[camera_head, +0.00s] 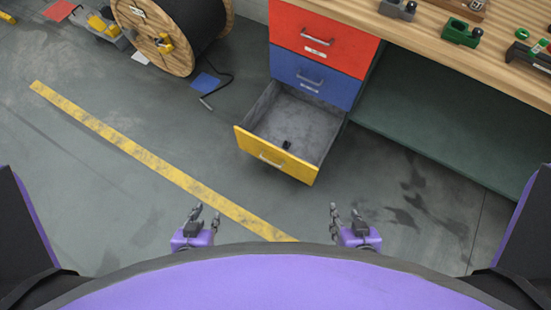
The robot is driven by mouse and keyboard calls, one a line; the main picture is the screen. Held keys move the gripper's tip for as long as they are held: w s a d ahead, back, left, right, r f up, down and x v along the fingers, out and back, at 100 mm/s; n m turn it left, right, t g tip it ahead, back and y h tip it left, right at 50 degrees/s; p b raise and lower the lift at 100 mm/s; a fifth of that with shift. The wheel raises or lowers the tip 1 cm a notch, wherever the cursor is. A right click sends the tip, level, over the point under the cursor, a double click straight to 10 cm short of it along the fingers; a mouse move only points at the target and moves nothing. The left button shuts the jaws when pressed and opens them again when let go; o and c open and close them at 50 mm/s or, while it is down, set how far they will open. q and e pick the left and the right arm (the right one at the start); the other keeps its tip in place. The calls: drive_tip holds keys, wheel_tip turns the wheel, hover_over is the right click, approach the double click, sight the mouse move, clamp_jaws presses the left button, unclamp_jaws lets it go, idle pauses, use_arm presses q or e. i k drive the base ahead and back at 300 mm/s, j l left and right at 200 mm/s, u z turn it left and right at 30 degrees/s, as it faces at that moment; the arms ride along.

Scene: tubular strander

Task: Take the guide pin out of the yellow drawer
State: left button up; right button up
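The yellow drawer (275,156) is the lowest of the cabinet and is pulled open. A small dark object (286,145) lies on its grey floor near the front; it may be the guide pin, but it is too small to tell. My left gripper (203,214) is in front of the drawer, below and left of it in the picture, with its fingers apart and empty. My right gripper (344,213) is below and right of the drawer, its fingers seen nearly side-on and nothing visible in them. Neither gripper touches the drawer.
Shut red (290,30) and blue (290,68) drawers sit above the yellow one. A wooden workbench (440,40) with tools overhangs at right, with a green shelf (420,110) below. A cable spool (155,35) stands back left. Floor at left is mostly clear.

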sight(287, 145)
drive_tip(key=i+j+z, duration=0.1)
drive_tip(key=i+j, duration=0.35)
drive_tip(key=i+j+z, duration=0.1)
drive_tip(key=i+j, duration=0.35)
drive_tip(key=j+z, duration=0.2)
drive_tip(key=z, duration=1.15)
drive_tip(key=i+j, duration=0.05)
